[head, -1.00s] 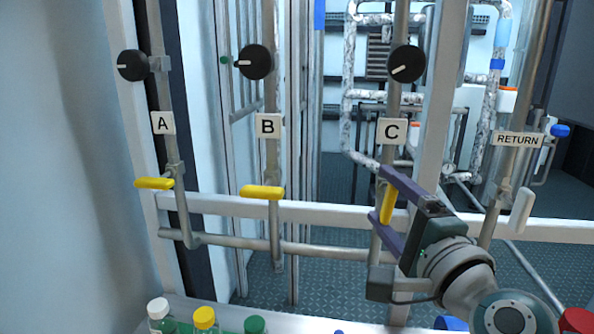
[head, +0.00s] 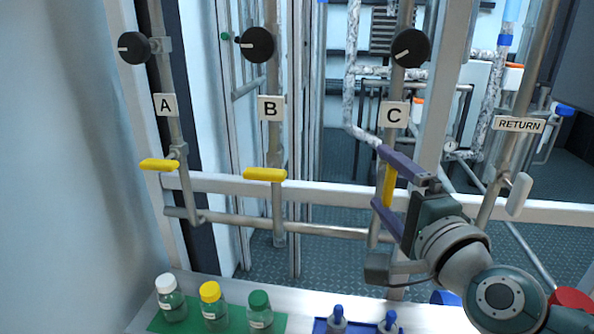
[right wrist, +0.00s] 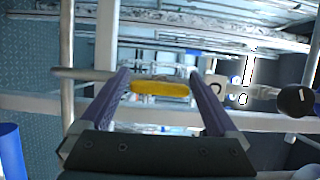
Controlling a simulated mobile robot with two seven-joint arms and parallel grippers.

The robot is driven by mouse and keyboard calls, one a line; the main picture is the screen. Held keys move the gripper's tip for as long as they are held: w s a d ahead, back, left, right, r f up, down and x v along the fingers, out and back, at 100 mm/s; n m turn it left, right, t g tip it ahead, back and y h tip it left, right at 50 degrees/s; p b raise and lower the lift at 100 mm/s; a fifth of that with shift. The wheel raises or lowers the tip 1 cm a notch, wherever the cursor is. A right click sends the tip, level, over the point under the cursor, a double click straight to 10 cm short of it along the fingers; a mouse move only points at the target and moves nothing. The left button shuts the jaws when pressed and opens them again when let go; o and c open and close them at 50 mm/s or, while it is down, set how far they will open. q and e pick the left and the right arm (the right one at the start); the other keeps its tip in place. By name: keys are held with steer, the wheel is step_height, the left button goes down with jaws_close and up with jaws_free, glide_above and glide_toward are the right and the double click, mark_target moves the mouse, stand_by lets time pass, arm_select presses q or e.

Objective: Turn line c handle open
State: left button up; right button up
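The line C handle (head: 390,188) is a yellow lever on the pipe under the C label (head: 393,115). It stands nearly upright, along its pipe. My right gripper (head: 379,178) has its purple fingers spread, one above and one below the handle. In the right wrist view the yellow handle (right wrist: 160,88) lies lengthwise across the gap between the fingers, close to both; whether they touch it is hard to tell. My left gripper is not in view.
The A handle (head: 159,165) and B handle (head: 265,174) lie across their pipes. Black knobs sit above, such as the C knob (head: 411,48). The RETURN pipe (head: 517,125) stands to the right. Bottles on a green mat (head: 158,322) and a blue rack (head: 320,326) are below.

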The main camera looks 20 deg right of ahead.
steer(key=shift+s+a, duration=0.25)
steer(key=shift+s, duration=1.4)
steer(key=shift+s+a, duration=0.3)
steer(key=shift+s, duration=1.35)
steer(key=shift+s+a, duration=0.25)
steer(key=shift+s, duration=1.4)
